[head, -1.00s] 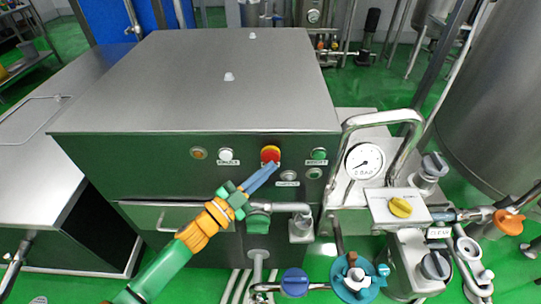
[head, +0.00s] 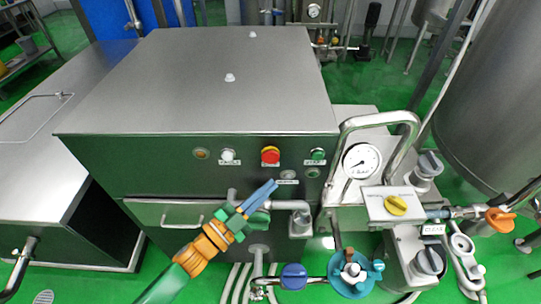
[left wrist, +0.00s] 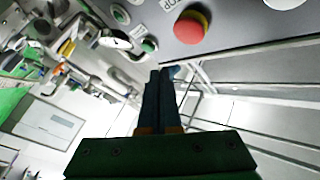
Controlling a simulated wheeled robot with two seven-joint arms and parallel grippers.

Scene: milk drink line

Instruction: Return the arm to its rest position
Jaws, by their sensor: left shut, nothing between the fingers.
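My left arm comes in from the bottom left of the head view, with green and orange links. My left gripper (head: 274,184) has blue fingers that are shut and empty. It is in front of the machine's control face, below the red stop button (head: 270,155) and apart from it. In the left wrist view the shut fingers (left wrist: 161,80) point up, and the red button (left wrist: 191,27) shows above and to the right of them. My right gripper is in neither view.
The steel cabinet (head: 200,85) fills the middle. A white button (head: 228,156) and a green button (head: 317,154) flank the red one. A gauge (head: 361,161), bent pipe and yellow knob (head: 396,205) stand to the right. A blue valve knob (head: 294,277) is low in the middle.

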